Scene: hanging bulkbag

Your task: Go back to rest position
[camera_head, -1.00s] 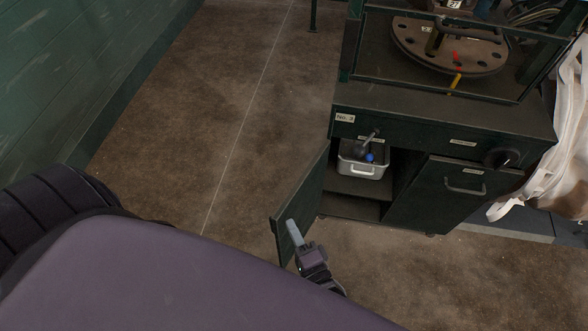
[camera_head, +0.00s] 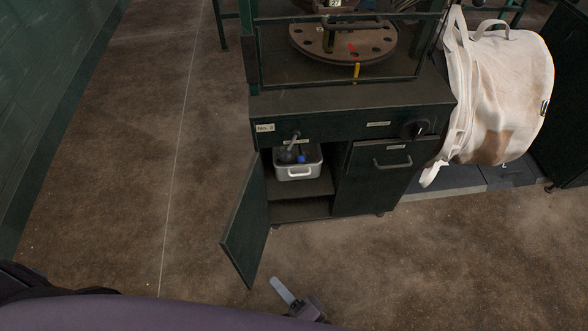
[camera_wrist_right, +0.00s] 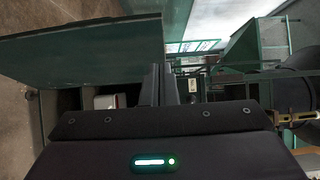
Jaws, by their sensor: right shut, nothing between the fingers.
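My right gripper (camera_head: 284,292) shows at the bottom of the head view, just below the open cabinet door. Its fingers are together and hold nothing. In the right wrist view its two dark fingers (camera_wrist_right: 160,85) stand side by side, pointing toward the cabinet. The dark green cabinet (camera_head: 350,125) has its left door (camera_head: 246,222) swung open toward me. The gripper appears apart from the door in the head view. The door also shows large at the upper left of the wrist view (camera_wrist_right: 85,55). My left gripper is not in view.
A metal tray (camera_head: 296,172) with a dark tool and a blue item sits on the cabinet's upper shelf. A round flange (camera_head: 342,40) lies on top. A white bulk bag (camera_head: 505,90) hangs at the right. The floor (camera_head: 130,170) left of the cabinet is clear.

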